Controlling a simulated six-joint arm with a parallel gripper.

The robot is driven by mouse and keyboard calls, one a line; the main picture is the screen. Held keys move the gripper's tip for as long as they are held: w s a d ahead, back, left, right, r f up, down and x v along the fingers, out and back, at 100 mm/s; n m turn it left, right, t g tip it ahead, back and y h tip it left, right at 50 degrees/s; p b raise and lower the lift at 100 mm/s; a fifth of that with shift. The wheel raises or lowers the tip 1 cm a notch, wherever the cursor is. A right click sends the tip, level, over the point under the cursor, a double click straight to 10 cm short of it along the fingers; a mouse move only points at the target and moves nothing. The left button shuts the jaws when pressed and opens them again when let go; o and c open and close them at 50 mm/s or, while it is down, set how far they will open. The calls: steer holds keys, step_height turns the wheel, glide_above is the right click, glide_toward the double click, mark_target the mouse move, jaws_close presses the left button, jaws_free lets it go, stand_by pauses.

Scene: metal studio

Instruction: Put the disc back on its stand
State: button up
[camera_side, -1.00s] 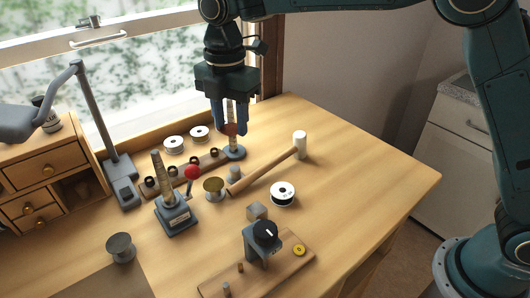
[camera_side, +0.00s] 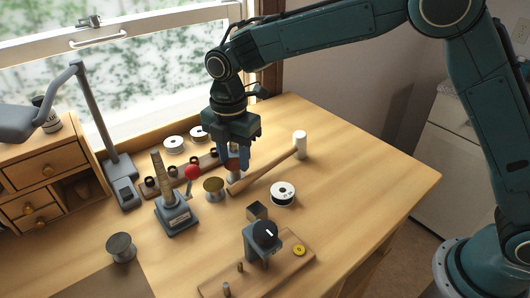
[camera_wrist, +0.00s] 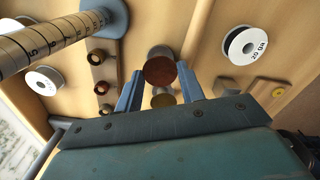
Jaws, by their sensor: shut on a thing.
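The reddish-brown disc (camera_wrist: 160,71) sits between the fingertips of my gripper (camera_wrist: 160,88), which is shut on it. In the side view the disc (camera_side: 232,163) shows dark red between the fingers of my gripper (camera_side: 233,160), low over the bench.
A tapered post (camera_side: 165,180), a white spool (camera_side: 283,193) and a small cube (camera_side: 257,211) stand around. The right bench is clear.

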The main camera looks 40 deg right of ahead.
mark_target(235, 163)
steer(key=shift+f, duration=0.35)
steer(key=shift+f, duration=0.1)
steer(key=o, duration=0.9)
steer(key=shift+o, duration=0.2)
step_height(235, 163, up, 12)
steer(key=shift+d+r, duration=0.1)
steer(key=shift+r, duration=0.1)
stand_by(0.5)
